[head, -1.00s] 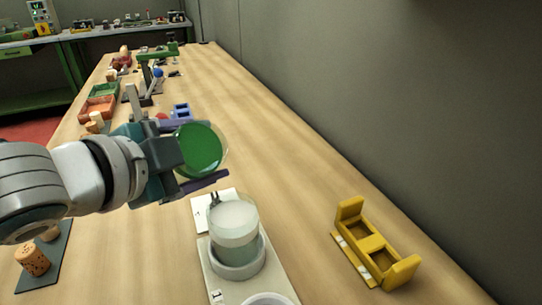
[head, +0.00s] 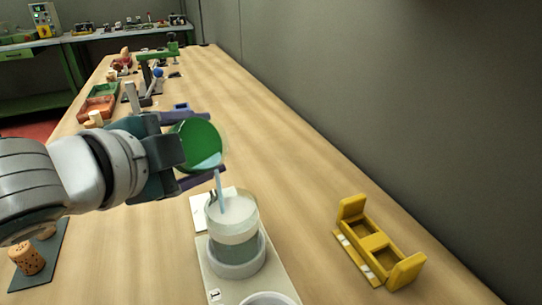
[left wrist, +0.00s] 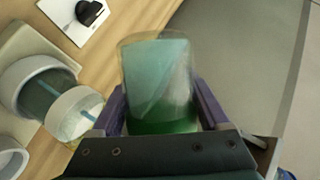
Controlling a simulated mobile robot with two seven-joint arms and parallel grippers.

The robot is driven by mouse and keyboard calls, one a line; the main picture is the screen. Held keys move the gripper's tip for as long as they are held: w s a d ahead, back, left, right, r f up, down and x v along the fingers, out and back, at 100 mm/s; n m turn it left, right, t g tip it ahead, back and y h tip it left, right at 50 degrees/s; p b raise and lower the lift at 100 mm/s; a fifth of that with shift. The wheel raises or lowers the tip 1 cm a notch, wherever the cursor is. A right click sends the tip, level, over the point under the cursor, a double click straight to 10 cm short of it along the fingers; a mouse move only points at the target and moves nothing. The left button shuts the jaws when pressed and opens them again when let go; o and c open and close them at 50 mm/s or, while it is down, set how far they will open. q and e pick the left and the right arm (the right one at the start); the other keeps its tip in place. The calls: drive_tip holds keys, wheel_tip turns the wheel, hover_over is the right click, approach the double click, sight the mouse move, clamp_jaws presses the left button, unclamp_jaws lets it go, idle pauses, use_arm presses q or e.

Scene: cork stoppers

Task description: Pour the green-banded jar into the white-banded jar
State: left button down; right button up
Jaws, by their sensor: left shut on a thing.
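My left gripper (head: 192,150) is shut on the green-banded jar (head: 203,146), a clear jar with a green band. The jar is held tilted above the bench, its mouth toward the white-banded jar. A thin pale blue stream runs from its lip down into the white-banded jar (head: 235,232). The white-banded jar stands upright in a round holder on a pale board, with pale contents inside. The left wrist view shows the held jar (left wrist: 158,85) between the purple fingers, liquid slanting inside, and the white-banded jar (left wrist: 76,115) at left. My right gripper is not in view.
An empty round holder (head: 268,299) is at the front of the pale board (head: 222,283). A yellow rack (head: 376,243) stands to the right. Corks (head: 28,259) sit on a dark mat at left. A white card (head: 199,212) lies behind the white-banded jar.

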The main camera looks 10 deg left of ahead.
use_arm(q)
drive_tip(key=shift+r+m+b, duration=0.3)
drive_tip(key=shift+m, duration=0.1)
idle(0.7)
drive_tip(key=shift+f+m+t+y+b, duration=0.4)
drive_tip(key=shift+m+y+b, duration=0.15)
drive_tip(key=shift+b, duration=0.85)
idle(0.8)
drive_tip(key=shift+s+d+r+m+t, duration=0.2)
drive_tip(key=shift+d+r+m+t, duration=0.25)
drive_tip(key=shift+m, duration=0.2)
idle(1.4)
drive_tip(key=shift+s+d+r+m+t+y, duration=0.1)
drive_tip(key=shift+d+r+m+t+y, duration=0.1)
drive_tip(key=shift+r+m+t+y, duration=0.3)
idle(1.2)
drive_tip(key=shift+f+m, duration=0.25)
drive_tip(key=shift+m, duration=0.05)
